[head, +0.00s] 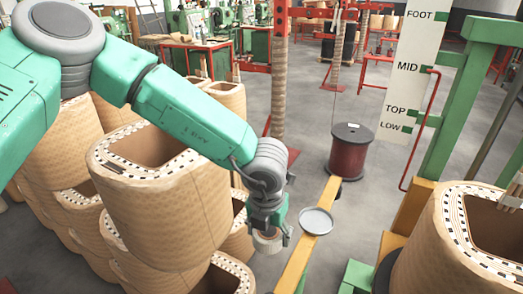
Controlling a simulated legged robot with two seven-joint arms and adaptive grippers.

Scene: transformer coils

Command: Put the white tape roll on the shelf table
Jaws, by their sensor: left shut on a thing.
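My left gripper (268,228) hangs at the end of my green arm near the middle of the view, pointing down. It is shut on the white tape roll (267,243), a pale ring with a tan side. The fingers cover part of the roll. The roll is held left of a yellow beam (327,194) that carries a round grey dish (317,221). I cannot tell for sure which surface is the shelf table. My right gripper is not in view.
Large tan coils (168,205) stand close together on the left, beside and below my arm. Another coil (450,255) stands at the lower right. A dark red cable drum (352,155) stands on the grey floor. A green frame (455,115) and marked white board (410,70) rise at right.

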